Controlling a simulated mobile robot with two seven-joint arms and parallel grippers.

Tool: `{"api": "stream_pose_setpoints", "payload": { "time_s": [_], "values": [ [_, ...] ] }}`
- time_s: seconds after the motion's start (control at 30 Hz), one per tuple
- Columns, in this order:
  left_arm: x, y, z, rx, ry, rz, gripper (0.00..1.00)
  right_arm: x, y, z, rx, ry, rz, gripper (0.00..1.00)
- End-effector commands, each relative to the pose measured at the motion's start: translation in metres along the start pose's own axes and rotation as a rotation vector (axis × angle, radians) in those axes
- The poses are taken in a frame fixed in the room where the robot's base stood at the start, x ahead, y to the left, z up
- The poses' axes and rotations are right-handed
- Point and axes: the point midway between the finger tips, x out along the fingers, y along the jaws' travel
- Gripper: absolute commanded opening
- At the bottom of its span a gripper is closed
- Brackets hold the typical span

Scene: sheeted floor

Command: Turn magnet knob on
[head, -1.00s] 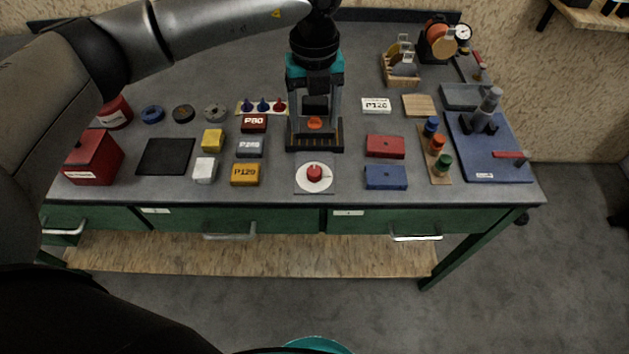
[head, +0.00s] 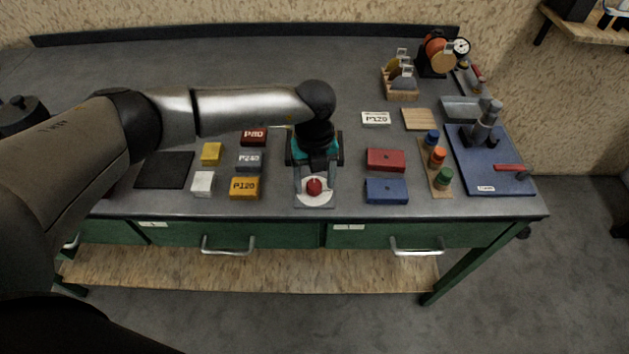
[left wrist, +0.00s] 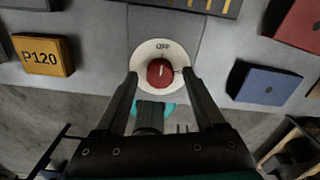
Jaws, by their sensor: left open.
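The red magnet knob (head: 314,187) sits on a round white dial (head: 325,199) on a grey plate near the bench's front edge. In the left wrist view the knob (left wrist: 160,72) has a light pointer line, close to upright. A small dark label at the top of the dial (left wrist: 147,53) appears to read OFF. My left gripper (head: 316,164) is open above the dial, pointing down. In the left wrist view its fingertips (left wrist: 160,76) stand on either side of the knob. I cannot tell whether they touch it. My right gripper is not in view.
An orange P120 block (head: 244,188) lies left of the dial; red (head: 385,160) and blue (head: 386,191) blocks lie right. A blue plate with a stand (head: 465,180) is at the far right. My left arm hides the bench's left part.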

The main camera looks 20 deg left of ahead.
Motion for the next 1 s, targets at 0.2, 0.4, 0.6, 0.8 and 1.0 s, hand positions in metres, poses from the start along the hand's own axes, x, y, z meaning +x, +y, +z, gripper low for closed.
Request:
{"api": "stream_pose_setpoints", "payload": {
  "time_s": [0.2, 0.4, 0.6, 0.8, 1.0],
  "values": [
    [0.0039, -0.0001, 0.0002, 0.001, -0.001, 0.000, 0.71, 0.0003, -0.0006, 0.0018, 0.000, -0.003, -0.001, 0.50],
    [0.0036, -0.0002, 0.0001, 0.001, 0.000, -0.001, 0.62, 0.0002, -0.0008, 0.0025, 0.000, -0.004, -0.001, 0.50],
    [0.0034, -0.0002, 0.0001, 0.001, 0.000, -0.001, 0.40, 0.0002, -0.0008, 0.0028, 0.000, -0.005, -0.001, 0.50],
    [0.0033, -0.0002, 0.0001, 0.001, 0.000, -0.001, 0.17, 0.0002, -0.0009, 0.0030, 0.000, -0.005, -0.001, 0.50],
    [0.0032, -0.0002, 0.0001, 0.000, 0.000, -0.001, 0.00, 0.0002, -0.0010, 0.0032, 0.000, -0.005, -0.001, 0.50]
  ]
}}
